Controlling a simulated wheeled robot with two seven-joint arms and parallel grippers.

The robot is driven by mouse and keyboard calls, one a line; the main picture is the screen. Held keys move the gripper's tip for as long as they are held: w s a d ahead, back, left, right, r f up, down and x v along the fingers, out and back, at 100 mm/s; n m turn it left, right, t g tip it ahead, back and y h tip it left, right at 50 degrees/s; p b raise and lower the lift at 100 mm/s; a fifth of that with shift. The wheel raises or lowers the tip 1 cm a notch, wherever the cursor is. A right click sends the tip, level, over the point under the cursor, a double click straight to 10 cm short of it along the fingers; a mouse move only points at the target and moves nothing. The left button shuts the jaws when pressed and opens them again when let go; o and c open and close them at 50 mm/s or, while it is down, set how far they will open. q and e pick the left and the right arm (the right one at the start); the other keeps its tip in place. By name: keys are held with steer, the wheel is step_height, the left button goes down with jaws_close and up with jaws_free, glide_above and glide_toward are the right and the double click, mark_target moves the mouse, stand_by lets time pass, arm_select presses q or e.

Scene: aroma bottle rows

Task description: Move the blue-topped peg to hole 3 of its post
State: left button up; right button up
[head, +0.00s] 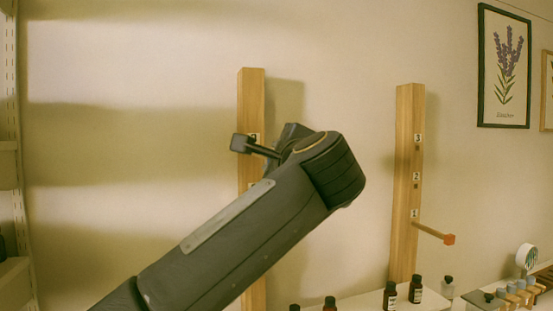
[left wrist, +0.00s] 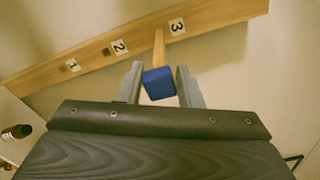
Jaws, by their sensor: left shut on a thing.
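The blue-topped peg (left wrist: 159,84) is between the fingers of my left gripper (left wrist: 159,74), which is shut on it. Its wooden shaft points at the wooden post and meets it beside the label 3 (left wrist: 177,27); I cannot tell how deep it sits. Holes beside labels 2 (left wrist: 119,46) and 1 (left wrist: 72,65) look empty. In the head view the left gripper (head: 256,146) is in front of the left post (head: 251,95), and the arm hides the peg and much of the post. My right gripper is not in view.
A second post (head: 404,130) stands to the right, with an orange-topped peg (head: 435,233) in its hole 1. Small dark bottles (head: 390,294) stand on a shelf below. A framed flower picture (head: 505,65) hangs at upper right.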

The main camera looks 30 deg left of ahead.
arm_select(q)
steer(key=shift+x, duration=1.4)
steer(key=o, duration=1.1)
steer(key=shift+c, duration=0.2)
steer(key=b+v, duration=0.2)
steer(key=v, duration=0.5)
steer(key=shift+s+d, duration=0.25)
steer(key=shift+s, duration=0.05)
